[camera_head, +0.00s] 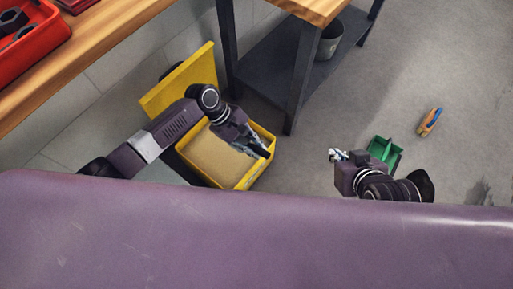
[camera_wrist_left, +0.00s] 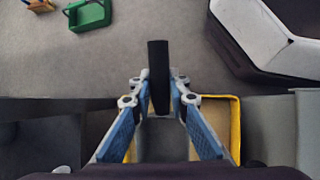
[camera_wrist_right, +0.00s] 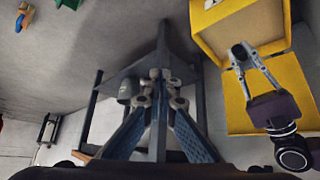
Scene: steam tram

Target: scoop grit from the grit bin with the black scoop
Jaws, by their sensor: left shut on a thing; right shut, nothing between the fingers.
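The yellow grit bin (camera_head: 258,176) stands on the floor with its lid (camera_head: 181,82) open, and tan grit (camera_head: 213,156) fills it. My left gripper (camera_head: 264,151) is over the bin's right part. In the left wrist view it is shut on the black scoop (camera_wrist_left: 159,75), of which a narrow black length shows between the fingers. I cannot tell whether the scoop touches the grit. My right gripper (camera_head: 336,155) is shut and empty, right of the bin; it also shows in the right wrist view (camera_wrist_right: 160,88), with the bin (camera_wrist_right: 240,35) at upper right.
A dark-framed bench (camera_head: 290,75) stands behind the bin, with a grey bucket (camera_head: 328,40) on its lower shelf. A green tray (camera_head: 384,153) and an orange and blue object (camera_head: 430,122) lie on the floor at right. A red crate (camera_head: 35,38) sits on the wooden worktop (camera_head: 100,45).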

